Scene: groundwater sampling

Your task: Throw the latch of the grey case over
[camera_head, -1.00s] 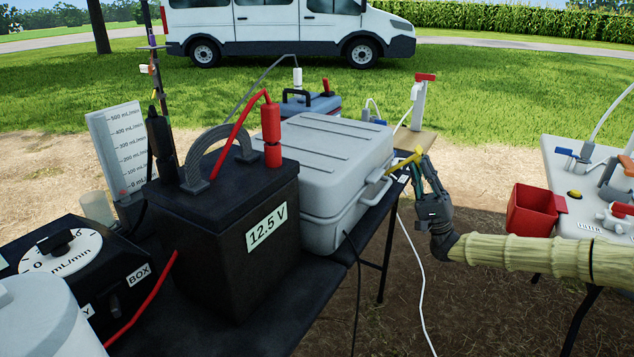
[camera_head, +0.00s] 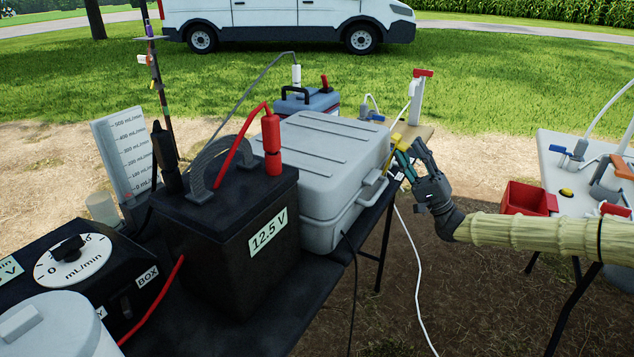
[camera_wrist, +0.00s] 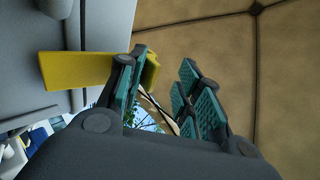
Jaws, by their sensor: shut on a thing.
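The grey case (camera_head: 325,150) stands closed on the black table, behind the battery. Its yellow latch (camera_head: 396,138) is at the right side, near the lid edge, and points upward. My gripper (camera_head: 409,153) is at that side, coming in from the right, with its fingers on the latch. In the wrist view the yellow latch (camera_wrist: 75,70) runs from the case wall (camera_wrist: 25,75) to behind the left finger. The right finger pads show a gap to the left ones. The latch's far end is partly hidden by the fingers.
A grey handle (camera_head: 371,188) sticks out of the case's right side, close below the latch. The black battery (camera_head: 225,225) with a red cable stands in front of the case. A white table with a red bin (camera_head: 524,198) is to the right. Open ground lies between the tables.

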